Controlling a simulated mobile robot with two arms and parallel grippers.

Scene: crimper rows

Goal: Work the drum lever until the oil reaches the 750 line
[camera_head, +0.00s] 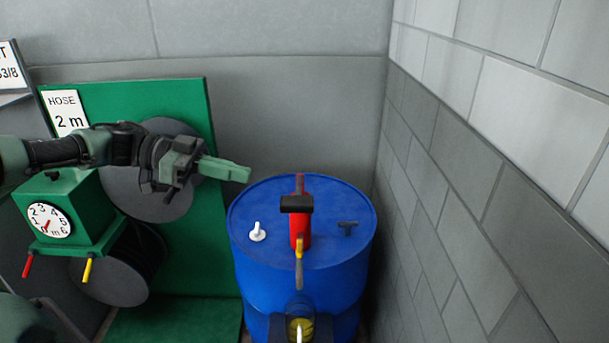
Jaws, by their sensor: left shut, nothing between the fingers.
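The blue drum (262,283) stands upright in the corner. My left gripper (246,174) is shut and empty, above and left of the drum, apart from the pump. My right gripper is out of view.
Left stands a green hose stand (218,240) with reels, a "HOSE 2 m" sign (67,112) and a dial (49,220). A block wall (480,170) rises close on the right.

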